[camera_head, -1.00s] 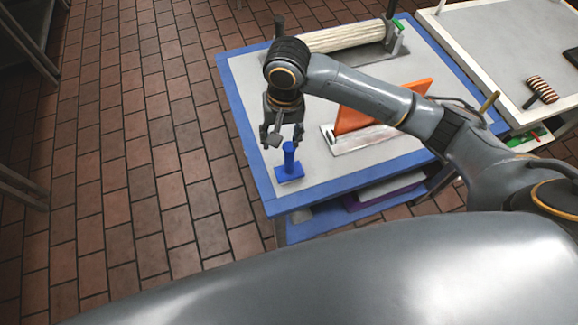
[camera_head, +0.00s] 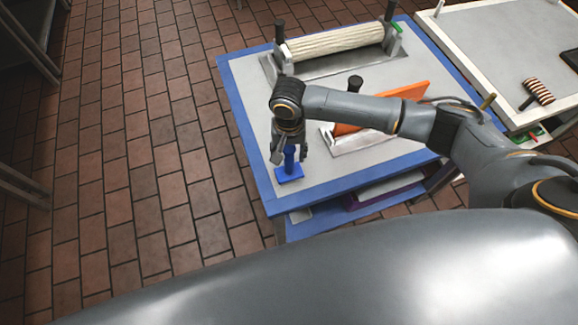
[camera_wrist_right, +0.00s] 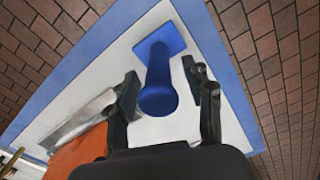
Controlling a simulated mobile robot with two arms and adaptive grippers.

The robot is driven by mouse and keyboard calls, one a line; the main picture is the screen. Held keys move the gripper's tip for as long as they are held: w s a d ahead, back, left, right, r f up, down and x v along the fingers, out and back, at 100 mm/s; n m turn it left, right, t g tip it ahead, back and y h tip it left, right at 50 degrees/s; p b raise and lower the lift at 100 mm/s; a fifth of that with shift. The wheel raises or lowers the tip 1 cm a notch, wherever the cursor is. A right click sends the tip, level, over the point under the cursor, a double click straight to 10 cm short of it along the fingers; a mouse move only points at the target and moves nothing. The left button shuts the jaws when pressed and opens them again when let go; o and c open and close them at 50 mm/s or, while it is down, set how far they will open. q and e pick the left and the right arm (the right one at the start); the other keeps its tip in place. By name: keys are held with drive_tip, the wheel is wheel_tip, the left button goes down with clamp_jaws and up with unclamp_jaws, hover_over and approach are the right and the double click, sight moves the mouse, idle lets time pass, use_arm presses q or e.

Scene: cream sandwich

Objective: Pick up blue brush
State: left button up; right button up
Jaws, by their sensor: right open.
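The blue brush (camera_head: 290,168) stands upright near the left front corner of the blue-edged table (camera_head: 349,199). It has a square blue base and a round upright handle. My right gripper (camera_head: 290,152) is open and points down at the brush, with its fingers beside the upper handle. In the right wrist view the brush (camera_wrist_right: 158,85) shows between the two open fingers (camera_wrist_right: 163,95), its handle end facing the camera and its base beyond. I cannot tell whether a finger touches it. My left gripper is not in view.
A metal tray with a ribbed cream roller (camera_head: 337,41) lies at the table's back. An orange block (camera_head: 410,91) on a metal plate (camera_head: 365,140) lies right of the brush, under my right arm. A second table (camera_head: 490,60) with a striped-handled tool (camera_head: 539,90) stands at right.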

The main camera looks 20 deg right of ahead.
drive_tip(key=shift+s+f, duration=0.1)
drive_tip(key=shift+f, duration=1.45)
drive_tip(key=shift+c, duration=0.5)
clamp_jaws()
drive_tip(key=shift+r, duration=0.1)
drive_tip(key=shift+r, duration=0.15)
wheel_tip(320, 180, up, 2)
drive_tip(key=shift+r, duration=0.1)
drive_tip(key=s+d+r+b, duration=0.2)
drive_tip(key=s+d+r, duration=0.2)
drive_tip(key=s+r, duration=0.6)
drive_tip(key=s, duration=0.3)
drive_tip(key=shift+s+r+b, duration=0.2)
drive_tip(key=shift+b, duration=0.2)
